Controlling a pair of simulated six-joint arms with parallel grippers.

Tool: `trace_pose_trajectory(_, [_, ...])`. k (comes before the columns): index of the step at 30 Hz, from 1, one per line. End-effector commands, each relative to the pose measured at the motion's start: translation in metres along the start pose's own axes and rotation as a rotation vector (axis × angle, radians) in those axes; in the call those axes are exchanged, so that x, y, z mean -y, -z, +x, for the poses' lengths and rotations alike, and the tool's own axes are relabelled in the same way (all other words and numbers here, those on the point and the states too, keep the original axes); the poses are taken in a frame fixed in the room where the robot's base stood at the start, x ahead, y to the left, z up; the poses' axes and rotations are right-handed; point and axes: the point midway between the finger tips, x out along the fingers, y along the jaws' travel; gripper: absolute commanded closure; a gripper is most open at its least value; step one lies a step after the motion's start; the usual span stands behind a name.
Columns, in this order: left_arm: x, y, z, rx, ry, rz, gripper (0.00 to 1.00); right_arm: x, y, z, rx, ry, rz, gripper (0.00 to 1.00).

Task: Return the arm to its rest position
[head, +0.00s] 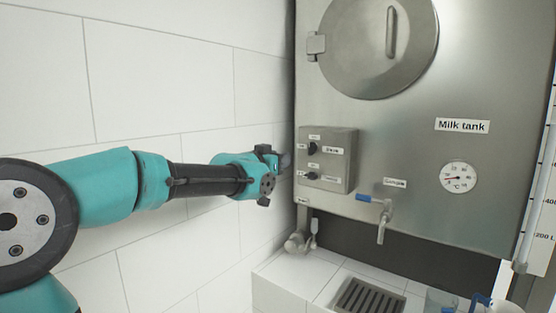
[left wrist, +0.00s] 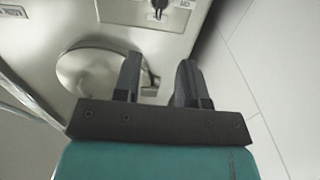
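My left arm reaches in from the left along the tiled wall in the head view. Its gripper (head: 283,160) is beside the left edge of the small control box (head: 340,160) on the steel milk tank (head: 410,120). In the left wrist view the two dark fingers (left wrist: 158,72) stand apart with nothing between them. A control knob (left wrist: 157,8) shows just beyond the fingertips, and the tank's round hatch (left wrist: 85,75) is behind the left finger. I cannot tell whether the gripper touches the box. My right gripper is in neither view.
A tap (head: 383,220) with a blue handle sticks out of the tank above a dark drain grate (head: 370,297). A valve (head: 300,241) sits low at the tank's left. Partly cut-off clear and blue items (head: 440,300) stand at the bottom right. White tiled wall (head: 160,80) lies behind the arm.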

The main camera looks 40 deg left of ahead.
Motion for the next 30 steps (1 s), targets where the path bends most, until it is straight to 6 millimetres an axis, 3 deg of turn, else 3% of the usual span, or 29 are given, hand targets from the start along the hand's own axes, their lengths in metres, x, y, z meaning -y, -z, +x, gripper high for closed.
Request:
trace_pose_trajectory(10, [0.0, -0.001, 0.001, 0.002, -0.001, -0.001, 0.62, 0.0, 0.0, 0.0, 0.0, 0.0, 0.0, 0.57])
trace_pose_trajectory(14, [-0.005, -0.017, 0.008, 0.028, -0.008, -0.01, 0.62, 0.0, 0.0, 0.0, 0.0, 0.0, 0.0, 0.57])
trace_pose_trajectory(17, [-0.013, -0.048, 0.021, 0.077, -0.023, -0.026, 0.62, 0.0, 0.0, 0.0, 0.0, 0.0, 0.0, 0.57])
trace_pose_trajectory(20, [-0.026, -0.094, 0.036, 0.151, -0.042, -0.052, 0.62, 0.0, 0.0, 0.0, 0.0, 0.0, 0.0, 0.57])
trace_pose_trajectory(25, [-0.055, -0.19, 0.056, 0.304, -0.078, -0.105, 0.62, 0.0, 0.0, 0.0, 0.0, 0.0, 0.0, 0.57])
trace_pose_trajectory(30, [-0.085, -0.286, 0.058, 0.463, -0.109, -0.157, 0.62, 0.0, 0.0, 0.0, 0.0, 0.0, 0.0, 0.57])
